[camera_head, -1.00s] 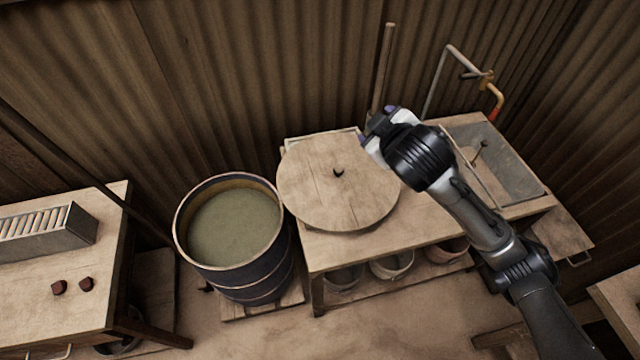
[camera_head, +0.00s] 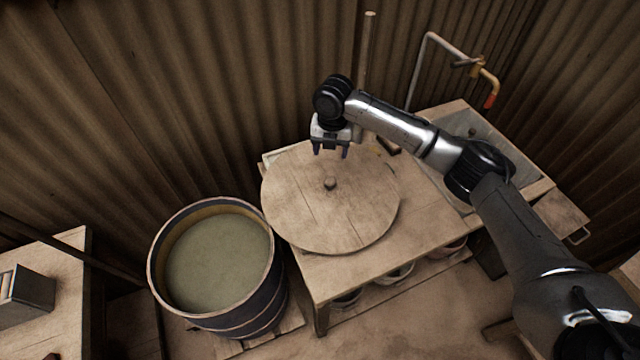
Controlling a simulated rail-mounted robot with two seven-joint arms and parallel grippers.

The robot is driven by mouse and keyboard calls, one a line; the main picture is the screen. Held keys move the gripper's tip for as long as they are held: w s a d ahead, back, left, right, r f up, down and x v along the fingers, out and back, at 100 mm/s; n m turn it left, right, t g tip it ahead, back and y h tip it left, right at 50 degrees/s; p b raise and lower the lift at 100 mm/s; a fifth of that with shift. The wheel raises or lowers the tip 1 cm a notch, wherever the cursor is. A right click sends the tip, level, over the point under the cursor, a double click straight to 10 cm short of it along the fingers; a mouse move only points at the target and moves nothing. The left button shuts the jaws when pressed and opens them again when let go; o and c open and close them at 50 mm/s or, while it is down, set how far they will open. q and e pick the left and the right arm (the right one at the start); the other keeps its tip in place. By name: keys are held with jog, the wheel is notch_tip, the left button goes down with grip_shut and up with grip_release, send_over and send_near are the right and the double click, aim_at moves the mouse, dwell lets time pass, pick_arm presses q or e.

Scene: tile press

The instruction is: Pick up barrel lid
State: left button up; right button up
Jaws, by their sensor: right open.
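The barrel lid (camera_head: 330,215) is a round wooden disc with a small dark knob (camera_head: 330,183) at its middle. It lies flat on the wooden table, its left edge overhanging toward the barrel. My right gripper (camera_head: 331,152) is open and empty, pointing down above the far part of the lid, a little behind the knob. It looks apart from the knob. The barrel (camera_head: 262,305) stands open left of the table, filled with greenish liquid. My left gripper is not in view.
A sink (camera_head: 478,135) with a pipe tap (camera_head: 466,64) is at the table's right end. An upright pole (camera_head: 367,50) stands behind the table. Buckets (camera_head: 395,275) sit below it. Another table (camera_head: 50,300) with a metal box is at the left. A corrugated wall closes the back.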

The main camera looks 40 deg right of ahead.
jog(key=s+n, duration=0.1)
jog(key=n, duration=0.3)
jog(key=n+b, duration=0.2)
jog(key=n, duration=0.1)
send_over(330, 181)
jog(key=f, duration=0.7)
jog(key=shift+s+a+f, duration=0.1)
jog(key=shift+s+f, duration=0.15)
jog(key=shift+f, duration=0.65)
jog(key=shift+w+f+b, duration=0.15)
jog(key=shift+f+b, duration=0.65)
jog(key=shift+f, duration=1.8)
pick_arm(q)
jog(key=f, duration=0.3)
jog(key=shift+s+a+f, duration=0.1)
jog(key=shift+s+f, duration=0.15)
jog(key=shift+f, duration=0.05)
pick_arm(e)
jog(key=shift+r, duration=0.1)
grip_shut()
